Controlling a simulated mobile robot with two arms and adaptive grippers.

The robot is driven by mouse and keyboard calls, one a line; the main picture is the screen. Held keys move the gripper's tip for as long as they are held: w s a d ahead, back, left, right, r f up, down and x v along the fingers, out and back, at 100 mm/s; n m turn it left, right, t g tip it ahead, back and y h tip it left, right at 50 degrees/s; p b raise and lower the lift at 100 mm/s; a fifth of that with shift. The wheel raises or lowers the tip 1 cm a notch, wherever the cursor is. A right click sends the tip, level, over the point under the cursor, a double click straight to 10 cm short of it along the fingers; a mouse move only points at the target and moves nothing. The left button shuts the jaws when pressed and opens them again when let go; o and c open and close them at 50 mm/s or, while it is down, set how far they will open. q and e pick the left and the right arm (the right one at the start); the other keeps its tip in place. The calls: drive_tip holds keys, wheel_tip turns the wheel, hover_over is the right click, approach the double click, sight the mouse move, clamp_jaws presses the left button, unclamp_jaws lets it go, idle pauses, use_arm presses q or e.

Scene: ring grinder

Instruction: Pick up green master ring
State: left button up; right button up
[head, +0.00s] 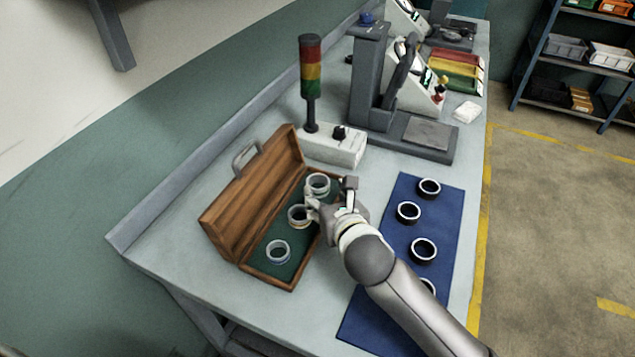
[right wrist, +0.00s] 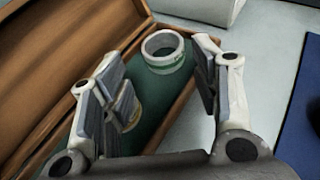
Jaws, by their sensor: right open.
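The green master ring (head: 318,184) is a silver ring at the far end of the open wooden case (head: 268,281), on its green lining. In the right wrist view the ring (right wrist: 163,49) shows a green band and lies ahead, between the lines of my fingers. My right gripper (head: 332,196) is open and empty over the case's right edge, close to this ring; its fingers (right wrist: 158,62) are spread wide. A middle ring (head: 298,215) is partly hidden by a finger in the wrist view. A third ring (head: 278,251) lies nearest. My left gripper is not in view.
A blue mat (head: 375,323) with several dark rings lies right of the case, partly under my right arm. A white box with a signal tower (head: 311,82) stands behind the case. A grey measuring stand (head: 368,80) is farther back.

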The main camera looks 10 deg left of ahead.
sight(315, 177)
drive_tip(key=shift+x, duration=1.1)
drive_tip(key=shift+w+a+f, duration=0.1)
drive_tip(key=shift+w+f, duration=0.05)
drive_tip(key=shift+x, duration=0.8)
drive_tip(key=x, duration=0.3)
drive_tip(key=shift+w, duration=0.25)
drive_tip(key=shift+f, duration=0.1)
drive_tip(key=c, duration=0.6)
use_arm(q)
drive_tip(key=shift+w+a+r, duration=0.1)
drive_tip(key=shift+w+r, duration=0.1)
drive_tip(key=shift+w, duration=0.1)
use_arm(e)
drive_tip(key=shift+c, duration=0.9)
